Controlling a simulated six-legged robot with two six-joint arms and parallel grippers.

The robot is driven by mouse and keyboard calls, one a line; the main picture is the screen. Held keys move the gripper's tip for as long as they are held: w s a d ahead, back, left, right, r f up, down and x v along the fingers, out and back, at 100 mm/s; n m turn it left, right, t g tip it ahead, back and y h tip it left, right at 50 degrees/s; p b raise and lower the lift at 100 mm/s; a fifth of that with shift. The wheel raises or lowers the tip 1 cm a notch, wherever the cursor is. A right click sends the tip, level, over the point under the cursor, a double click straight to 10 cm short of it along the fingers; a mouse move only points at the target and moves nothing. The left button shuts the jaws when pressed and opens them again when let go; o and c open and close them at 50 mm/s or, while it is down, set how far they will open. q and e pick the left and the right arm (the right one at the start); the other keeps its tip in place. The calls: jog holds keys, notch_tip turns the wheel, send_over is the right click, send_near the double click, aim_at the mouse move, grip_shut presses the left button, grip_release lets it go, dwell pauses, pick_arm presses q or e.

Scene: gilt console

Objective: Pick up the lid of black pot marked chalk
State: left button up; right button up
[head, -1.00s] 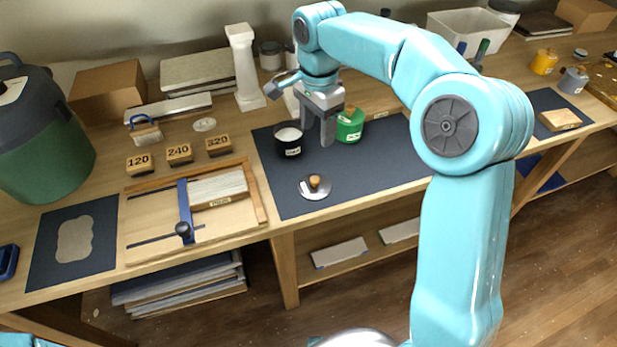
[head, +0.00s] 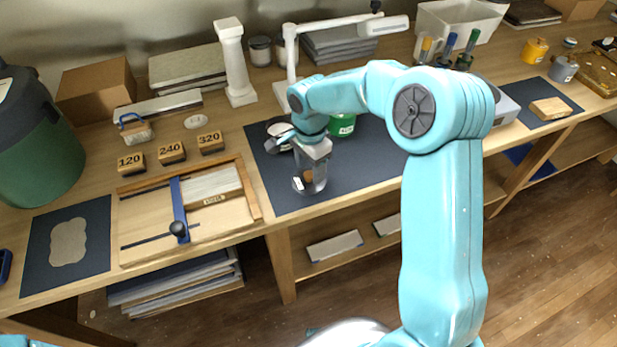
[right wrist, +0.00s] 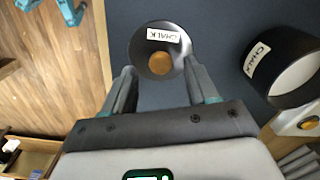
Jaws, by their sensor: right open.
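The lid (right wrist: 143,50) lies flat on the dark mat, a round dark disc with a cork knob (right wrist: 160,63) and a CHALK label. In the head view the lid (head: 299,187) is partly hidden by my right gripper (head: 311,181). That gripper is open, pointing down over the lid; in the right wrist view its fingertips (right wrist: 160,70) stand on either side of the knob, not closed on it. The black pot marked CHALK (right wrist: 270,65) stands uncovered beside the lid. In the head view my arm partly hides this pot (head: 275,127). My left gripper is out of view.
A green pot (head: 342,125) stands behind my right wrist. A white lamp (head: 292,60) stands behind the mat (head: 350,172). A wooden jig (head: 150,228) with a blue bar lies left of the mat. The mat's front part is clear.

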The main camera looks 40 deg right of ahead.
jog(key=shift+w+d+f, duration=0.1)
jog(key=shift+f, duration=0.75)
grip_shut()
jog(key=shift+r, duration=0.1)
